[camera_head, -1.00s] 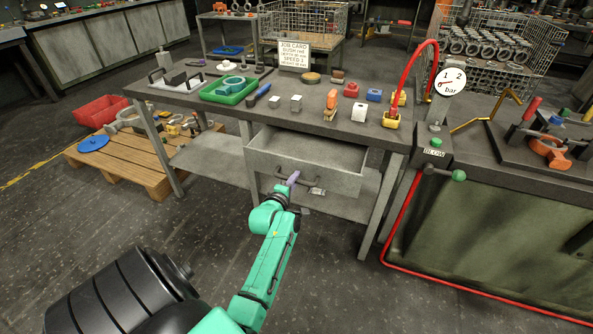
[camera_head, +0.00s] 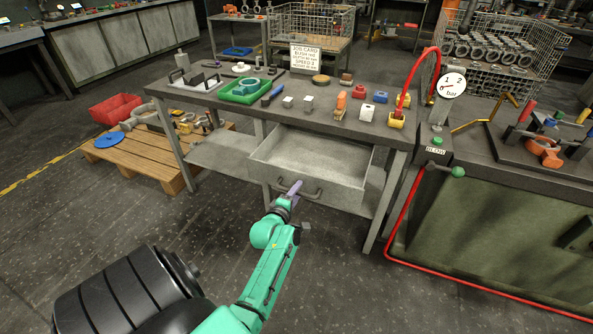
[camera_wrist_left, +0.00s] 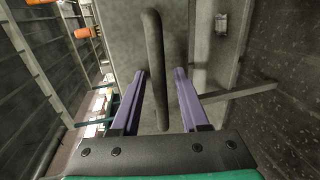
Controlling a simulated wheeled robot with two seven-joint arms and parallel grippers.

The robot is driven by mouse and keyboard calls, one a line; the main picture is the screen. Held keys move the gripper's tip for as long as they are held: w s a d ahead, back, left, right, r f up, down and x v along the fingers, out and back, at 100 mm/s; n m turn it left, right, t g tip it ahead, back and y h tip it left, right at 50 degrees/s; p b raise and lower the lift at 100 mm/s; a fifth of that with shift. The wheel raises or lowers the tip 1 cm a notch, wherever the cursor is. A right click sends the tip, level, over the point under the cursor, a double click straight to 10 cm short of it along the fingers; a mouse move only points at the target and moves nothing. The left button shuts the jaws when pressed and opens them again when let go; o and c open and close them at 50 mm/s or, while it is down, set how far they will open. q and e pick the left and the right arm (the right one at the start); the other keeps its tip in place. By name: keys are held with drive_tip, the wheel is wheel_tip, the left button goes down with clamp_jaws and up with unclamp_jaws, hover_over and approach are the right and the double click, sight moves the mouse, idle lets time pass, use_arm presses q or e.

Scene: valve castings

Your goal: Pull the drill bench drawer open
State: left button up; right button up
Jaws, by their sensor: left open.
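The grey drill bench drawer (camera_head: 341,197) stands pulled out from under the bench top (camera_head: 225,98), and its inside looks empty. Its dark bar handle (camera_head: 313,194) is on the front panel. My left gripper (camera_head: 295,188), with purple fingers on a green arm, is at the handle. In the left wrist view, the handle (camera_wrist_left: 154,50) runs between the two fingers of my left gripper (camera_wrist_left: 159,75), with a gap on each side. The jaws are open. My right gripper is not in view.
A wooden pallet (camera_head: 150,160) with a red bin (camera_head: 116,108) is at the left. A cabinet with a red hose (camera_head: 392,225) and a gauge (camera_head: 452,85) stands at the right. The floor before the drawer is clear.

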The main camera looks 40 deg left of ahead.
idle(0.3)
use_arm(q)
drive_tip(key=p+v, duration=0.1)
drive_tip(key=v, duration=1.3)
drive_tip(key=shift+s+d+p, duration=0.15)
drive_tip(key=shift+s+p, duration=0.05)
drive_tip(key=shift+p, duration=0.15)
